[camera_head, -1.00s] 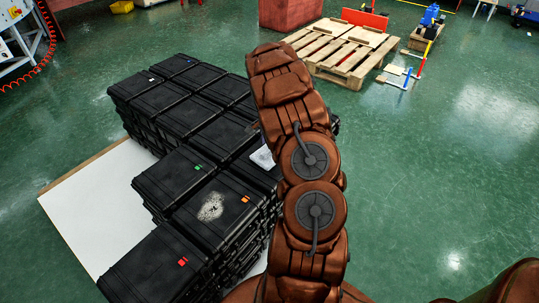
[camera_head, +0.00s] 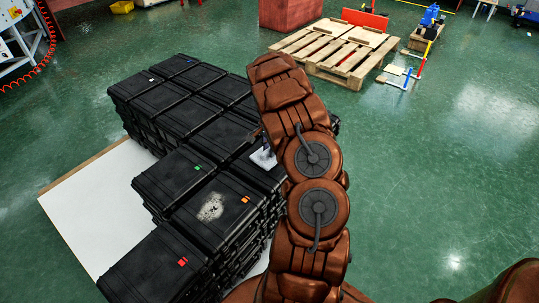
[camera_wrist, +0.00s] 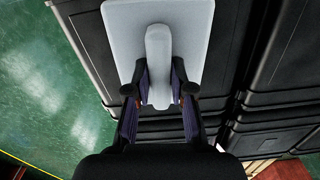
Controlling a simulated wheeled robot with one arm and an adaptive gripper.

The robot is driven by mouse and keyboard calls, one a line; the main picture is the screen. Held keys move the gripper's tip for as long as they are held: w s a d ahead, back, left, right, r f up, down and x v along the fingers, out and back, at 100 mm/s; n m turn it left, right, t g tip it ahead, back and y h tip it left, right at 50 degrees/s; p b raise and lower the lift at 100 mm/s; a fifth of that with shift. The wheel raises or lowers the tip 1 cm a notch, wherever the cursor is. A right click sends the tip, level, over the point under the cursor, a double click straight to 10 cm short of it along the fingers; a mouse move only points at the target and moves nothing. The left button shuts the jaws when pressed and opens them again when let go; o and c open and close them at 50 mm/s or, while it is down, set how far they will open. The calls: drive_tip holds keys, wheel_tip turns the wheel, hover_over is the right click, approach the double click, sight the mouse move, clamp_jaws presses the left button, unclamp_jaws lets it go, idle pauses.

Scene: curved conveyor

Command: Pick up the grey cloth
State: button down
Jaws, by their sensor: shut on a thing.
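The grey cloth (camera_wrist: 190,25) is a pale, flat, square-cornered piece with a raised ridge in its middle. In the wrist view it is over the black cases, and the fingers of my gripper (camera_wrist: 158,88) are shut on the ridge from both sides. I cannot tell whether the cloth touches the case below. In the head view only a small part of the cloth (camera_head: 262,158) shows, just left of my arm. My gripper is mostly hidden behind the arm there.
Stacked black cases (camera_head: 162,178) stand on a white board (camera_head: 85,210). One case has a whitish stain (camera_head: 211,207) on its lid. A wooden pallet (camera_head: 335,52) and a red block (camera_head: 288,12) stand farther back. The green floor at right is clear.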

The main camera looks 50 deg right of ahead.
drive_tip(key=shift+r, duration=0.15)
drive_tip(key=shift+r, duration=0.3)
wheel_tip(320, 180, up, 3)
drive_tip(key=shift+w, duration=0.1)
drive_tip(key=s+a, duration=0.1)
drive_tip(key=a, duration=0.4)
drive_tip(key=s+a, duration=0.1)
drive_tip(key=a, duration=0.4)
drive_tip(key=s+a+r, duration=0.1)
drive_tip(key=s+a, duration=0.1)
drive_tip(key=a, duration=0.3)
drive_tip(key=shift+a, duration=0.25)
